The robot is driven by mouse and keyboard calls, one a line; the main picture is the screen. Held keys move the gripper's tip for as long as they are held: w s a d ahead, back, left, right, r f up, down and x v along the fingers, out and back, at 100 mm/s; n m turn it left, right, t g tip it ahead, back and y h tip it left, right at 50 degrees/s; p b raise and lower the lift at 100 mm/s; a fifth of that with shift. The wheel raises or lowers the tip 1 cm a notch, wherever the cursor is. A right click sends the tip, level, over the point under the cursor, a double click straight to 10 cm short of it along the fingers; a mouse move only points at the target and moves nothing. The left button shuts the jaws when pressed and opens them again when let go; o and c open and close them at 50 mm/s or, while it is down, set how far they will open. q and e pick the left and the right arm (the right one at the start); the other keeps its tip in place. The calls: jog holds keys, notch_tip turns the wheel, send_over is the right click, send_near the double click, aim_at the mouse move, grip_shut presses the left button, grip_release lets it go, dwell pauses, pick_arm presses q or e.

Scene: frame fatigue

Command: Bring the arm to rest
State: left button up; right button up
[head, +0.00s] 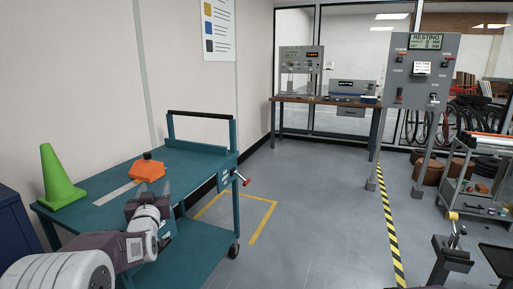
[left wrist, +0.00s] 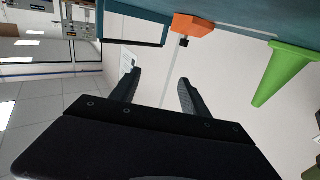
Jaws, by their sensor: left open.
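My left arm reaches in from the lower left of the head view. Its gripper (head: 152,188) is over the teal cart (head: 190,158), in front of the orange object. In the left wrist view the two dark fingers (left wrist: 157,80) stand apart with nothing between them. A grey panel (head: 422,75) stands on posts at the back right, with a display (head: 427,41) that appears to read "RESTING" and several knobs and switches. A dark fixture with a yellow-tipped lever (head: 453,217) is at the lower right.
A green cone (head: 59,180) and an orange object (head: 147,170) are on the cart; the cone (left wrist: 285,72) and orange object (left wrist: 192,25) also show in the left wrist view. A bench (head: 322,101) with instruments is behind. Free floor (head: 315,190) lies between cart and striped line (head: 388,230).

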pick_arm(q)
jog(key=s+d+f+m+g+h, duration=0.1)
jog(key=s+d+f+g+h, duration=0.15)
jog(key=s+d+f, duration=0.35)
jog(key=s+d+f+m+g+h, duration=0.15)
jog(key=s+d+f+g, duration=0.3)
jog(key=f, duration=0.45)
jog(key=s+d+f+g, duration=0.1)
jog(key=s+f+g, duration=0.3)
jog(key=s+f, duration=0.45)
jog(key=s+d+f+g, duration=0.1)
jog(key=s+f+g, duration=0.35)
jog(key=s, duration=0.65)
notch_tip(320, 180, up, 35)
jog(key=s+p, duration=0.2)
jog(key=p, duration=3.3)
jog(key=shift+s+g+h, duration=0.25)
jog(key=shift+g+h, duration=0.05)
jog(key=shift+g, duration=0.15)
pick_arm(e)
notch_tip(320, 180, up, 35)
jog(key=w, duration=0.1)
jog(key=shift+a, duration=0.3)
pick_arm(q)
jog(key=shift+d, duration=0.1)
